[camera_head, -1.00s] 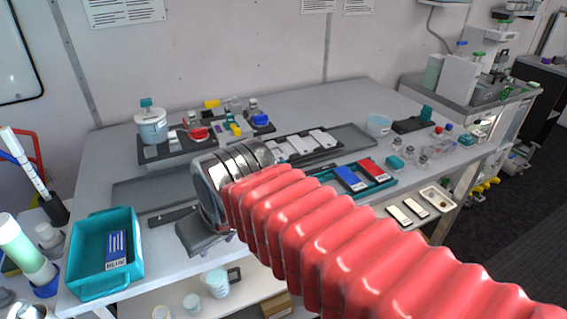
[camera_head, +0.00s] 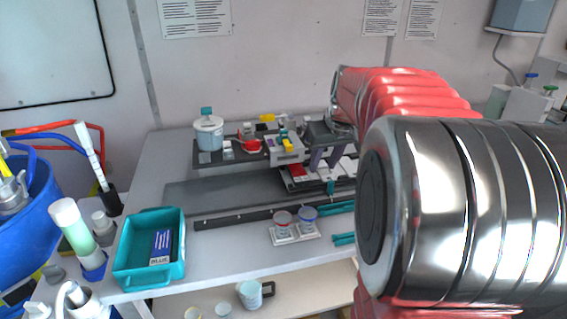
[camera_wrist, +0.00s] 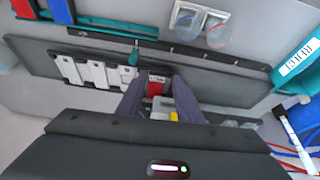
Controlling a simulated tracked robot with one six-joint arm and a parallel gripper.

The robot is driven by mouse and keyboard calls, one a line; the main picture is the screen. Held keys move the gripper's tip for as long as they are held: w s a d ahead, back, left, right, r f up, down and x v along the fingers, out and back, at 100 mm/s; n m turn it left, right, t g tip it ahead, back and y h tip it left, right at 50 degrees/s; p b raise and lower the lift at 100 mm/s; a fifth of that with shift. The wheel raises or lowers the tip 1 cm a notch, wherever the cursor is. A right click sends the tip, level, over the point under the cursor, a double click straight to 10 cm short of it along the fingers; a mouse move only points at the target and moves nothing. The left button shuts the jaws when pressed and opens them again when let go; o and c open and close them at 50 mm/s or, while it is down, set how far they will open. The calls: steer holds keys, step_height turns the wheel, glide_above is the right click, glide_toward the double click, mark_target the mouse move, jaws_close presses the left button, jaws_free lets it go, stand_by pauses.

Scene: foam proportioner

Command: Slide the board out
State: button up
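A dark board (camera_wrist: 60,64) with several white modules lies on the grey table strip; it shows in the wrist view, with a red-and-white block (camera_wrist: 154,84) at its right end. In the head view my arm hides much of it. My gripper (camera_wrist: 160,78) points down at this end, its two purple fingers spread on either side of the red-and-white block. I cannot tell whether they touch anything. In the head view my gripper (camera_head: 326,158) is beside a grey unit (camera_head: 285,150) with a yellow part.
A teal bin (camera_head: 125,250) with a blue-labelled box (camera_head: 161,246) stands at the front left. A white pot (camera_head: 208,132) stands at the back. Two small cups (camera_head: 295,226) sit near the front edge, by a black rail (camera_head: 230,219). Bare grey strip (camera_head: 220,190) lies left of the gripper.

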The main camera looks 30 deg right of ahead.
glide_toward(332, 182)
step_height(332, 182, up, 3)
steer(key=shift+s+a+f, duration=0.1)
steer(key=shift+s+a, duration=0.05)
steer(key=shift+s, duration=0.25)
steer(key=shift+f, duration=0.1)
steer(key=x, duration=1.3)
steer(key=shift+w+f, duration=0.15)
steer(key=shift+f, duration=0.15)
steer(key=shift+c, duration=0.2)
jaws_close()
